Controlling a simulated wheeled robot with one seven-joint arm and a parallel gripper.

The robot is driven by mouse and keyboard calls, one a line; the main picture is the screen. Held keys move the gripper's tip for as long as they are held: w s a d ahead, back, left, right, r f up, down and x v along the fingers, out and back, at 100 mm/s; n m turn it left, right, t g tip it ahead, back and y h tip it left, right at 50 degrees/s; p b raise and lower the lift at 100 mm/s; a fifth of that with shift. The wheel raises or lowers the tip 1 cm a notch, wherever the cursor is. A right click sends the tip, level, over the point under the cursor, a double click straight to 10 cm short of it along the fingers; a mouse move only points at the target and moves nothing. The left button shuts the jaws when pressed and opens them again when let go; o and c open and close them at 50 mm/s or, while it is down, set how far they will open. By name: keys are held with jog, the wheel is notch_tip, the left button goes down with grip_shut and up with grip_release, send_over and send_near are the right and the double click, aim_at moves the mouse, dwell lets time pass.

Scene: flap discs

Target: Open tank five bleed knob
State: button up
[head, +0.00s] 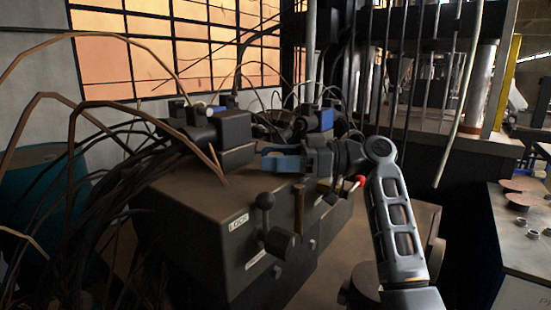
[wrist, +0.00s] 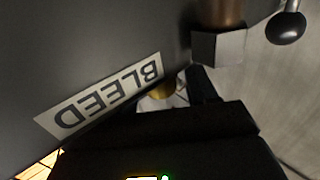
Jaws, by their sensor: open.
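In the wrist view, a white label reading BLEED (wrist: 100,97) appears upside down on a dark grey block face. A small brass-coloured knob (wrist: 162,94) shows beside the label, partly hidden behind the dark body of my gripper. No number five is readable, so I cannot tell which tank it belongs to. In the head view, my gripper (head: 283,158) is above the dark valve block, pointing left, with its jaws open. Nothing is visibly held. Whether a finger touches the knob cannot be told.
A red-tipped part (head: 359,181) sits by my arm. Black valve bodies (head: 232,128) and many cables crowd the left. A bench (head: 515,255) with round discs stands right.

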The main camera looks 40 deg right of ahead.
jog(key=shift+s+d, duration=0.1)
jog(key=b+v, duration=0.1)
jog(key=v, duration=0.6)
jog(key=shift+s+d, duration=0.2)
dwell(0.5)
